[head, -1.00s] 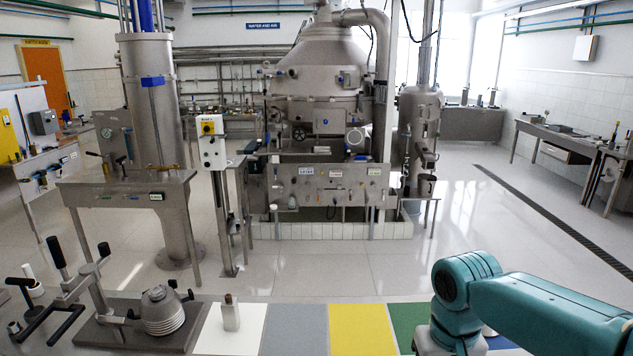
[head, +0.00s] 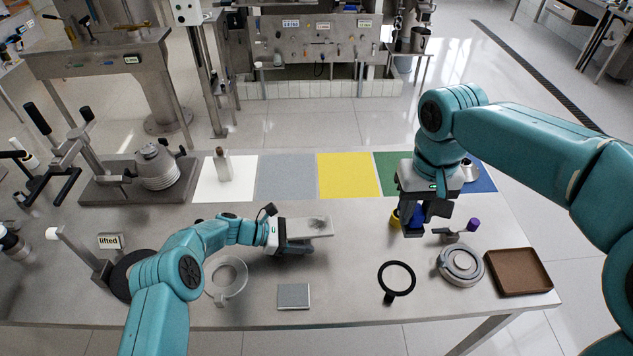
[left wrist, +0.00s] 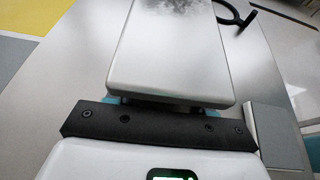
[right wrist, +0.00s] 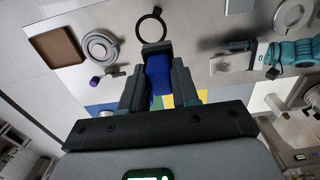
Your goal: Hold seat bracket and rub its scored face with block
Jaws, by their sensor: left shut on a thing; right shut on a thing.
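The seat bracket (head: 318,227) appears as a flat pale metal plate. My left gripper (head: 290,240) is shut on its near end and holds it over the middle of the bench. In the left wrist view the bracket (left wrist: 165,65) shows a dark mottled scored patch toward its far end. My right gripper (head: 415,226) is shut on a blue block (right wrist: 158,78), right of the bracket and apart from it. In the head view the fingers hide most of the block.
A black ring (head: 396,279), grey square pad (head: 293,296), round metal ring (head: 460,264) and brown tray (head: 518,271) lie along the front. A purple-tipped tool (head: 458,231) is right of my right gripper. Coloured mats (head: 349,176) line the back. A clamp press (head: 150,170) stands left.

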